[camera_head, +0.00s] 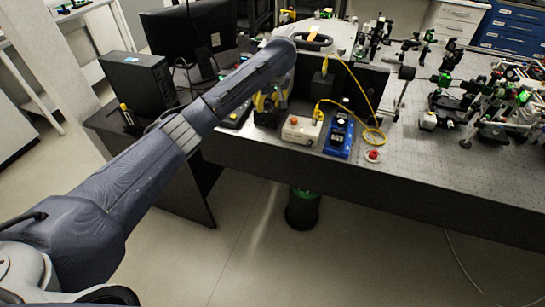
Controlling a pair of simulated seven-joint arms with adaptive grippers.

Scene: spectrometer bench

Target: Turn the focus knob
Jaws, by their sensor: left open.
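My left arm reaches from the lower left to the left part of the optical bench (420,185). Its wrist bends down there, and my left gripper (266,113) is small and partly hidden, open, low over the bench's left end, left of a white box with an orange button (301,129). Whether it touches anything there is unclear. I cannot pick out the focus knob with certainty among the small parts. My right gripper is not in view.
A blue device (340,136), a yellow cable (352,80) and a red button (373,155) lie near the front edge. Several optical mounts (480,100) crowd the right side. A monitor (190,38) and black computer case (138,82) stand at left.

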